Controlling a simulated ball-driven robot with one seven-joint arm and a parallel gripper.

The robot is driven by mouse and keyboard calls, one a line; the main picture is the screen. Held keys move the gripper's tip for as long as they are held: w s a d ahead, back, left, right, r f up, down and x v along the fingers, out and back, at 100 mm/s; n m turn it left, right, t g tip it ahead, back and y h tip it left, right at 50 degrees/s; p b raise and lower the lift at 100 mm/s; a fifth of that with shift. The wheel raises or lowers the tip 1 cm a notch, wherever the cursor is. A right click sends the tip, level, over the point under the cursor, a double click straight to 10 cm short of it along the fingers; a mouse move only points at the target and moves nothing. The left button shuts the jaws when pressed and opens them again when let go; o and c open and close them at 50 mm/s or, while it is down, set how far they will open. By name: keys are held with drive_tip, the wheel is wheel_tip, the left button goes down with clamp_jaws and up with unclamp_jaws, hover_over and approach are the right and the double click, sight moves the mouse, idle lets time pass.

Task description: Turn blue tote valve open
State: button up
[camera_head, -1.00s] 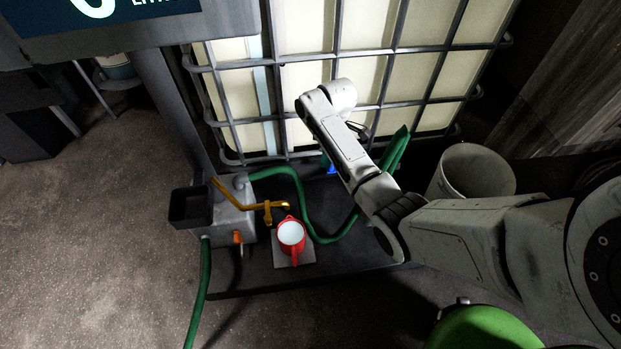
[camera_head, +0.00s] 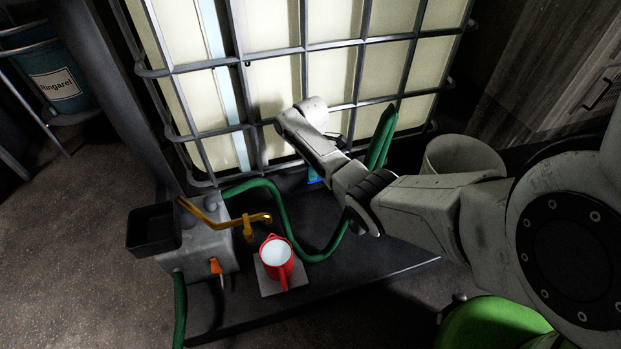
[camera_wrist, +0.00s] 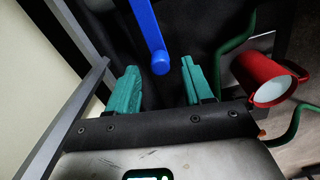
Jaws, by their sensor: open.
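The blue tote valve handle (camera_wrist: 150,36) is a straight bar that comes in from the top of the wrist view, its rounded end between the tips of my gripper. A small blue part also shows below my arm in the head view (camera_head: 314,176). My gripper (camera_wrist: 160,70) has two teal fingers spread wide, one on each side of the handle's end. I see gaps on both sides and no clear touch. The fingers cannot be made out in the head view. The caged pale tote (camera_head: 275,80) stands behind my arm, and the valve body is mostly hidden.
A red jug (camera_head: 276,262) with pale contents stands on a small plate. A grey disperser box (camera_head: 205,250) with a yellow spout (camera_head: 215,219) is to its left. A green hose (camera_head: 283,218) curves behind the jug. A pale bin (camera_head: 462,153) stands right of the tote.

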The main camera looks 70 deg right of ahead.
drive_tip(key=shift+f+b, duration=0.55)
drive_tip(key=shift+f, duration=0.85)
clamp_jaws()
